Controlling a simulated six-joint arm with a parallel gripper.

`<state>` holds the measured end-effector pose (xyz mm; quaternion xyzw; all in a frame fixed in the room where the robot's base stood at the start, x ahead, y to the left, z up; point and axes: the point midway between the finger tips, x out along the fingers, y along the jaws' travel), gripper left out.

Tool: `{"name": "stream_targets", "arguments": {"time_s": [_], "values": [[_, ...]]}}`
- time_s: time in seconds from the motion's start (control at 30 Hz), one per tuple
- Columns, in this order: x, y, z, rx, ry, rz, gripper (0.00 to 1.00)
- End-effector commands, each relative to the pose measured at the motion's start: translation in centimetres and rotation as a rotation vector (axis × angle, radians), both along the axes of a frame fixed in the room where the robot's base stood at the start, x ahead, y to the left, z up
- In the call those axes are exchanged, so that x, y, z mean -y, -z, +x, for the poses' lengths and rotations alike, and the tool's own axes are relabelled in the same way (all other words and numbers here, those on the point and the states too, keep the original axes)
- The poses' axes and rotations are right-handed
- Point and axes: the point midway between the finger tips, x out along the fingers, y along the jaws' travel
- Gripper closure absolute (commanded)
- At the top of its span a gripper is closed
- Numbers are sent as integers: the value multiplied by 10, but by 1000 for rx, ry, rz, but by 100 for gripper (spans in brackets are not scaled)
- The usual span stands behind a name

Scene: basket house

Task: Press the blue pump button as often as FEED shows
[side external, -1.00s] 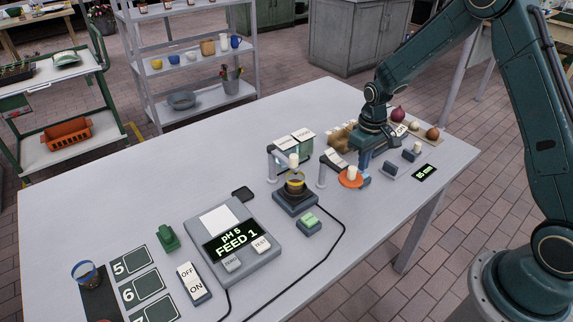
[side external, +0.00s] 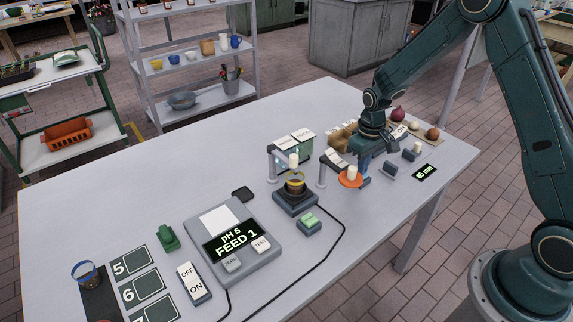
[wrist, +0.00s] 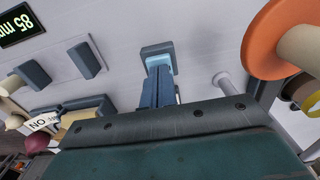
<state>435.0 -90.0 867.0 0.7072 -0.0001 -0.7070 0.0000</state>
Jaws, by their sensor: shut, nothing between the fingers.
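The display box (side external: 236,246) at the front left of the table reads FEED 1 under a pH line. The blue pump button (wrist: 159,63) shows in the wrist view as a light blue patch on a small grey block (wrist: 157,48). My gripper (wrist: 158,80) is shut and empty, its fingertips right at the button; whether they touch it I cannot tell. In the side view my gripper (side external: 365,167) points down behind the orange disc (side external: 347,181), and the button is mostly hidden there.
A pale cylinder (side external: 352,172) stands on the orange disc close to my fingers. A small 85 mm display (side external: 425,173) and grey blocks (side external: 390,169) lie to the right.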

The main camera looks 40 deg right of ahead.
Motion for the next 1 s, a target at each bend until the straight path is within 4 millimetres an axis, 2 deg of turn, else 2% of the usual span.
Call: {"name": "stream_targets", "arguments": {"time_s": [0.57, 1.0], "values": [[0, 8, -1, -2, 0, 0, 100], [0, -6, 0, -1, 0, 0, 100]]}}
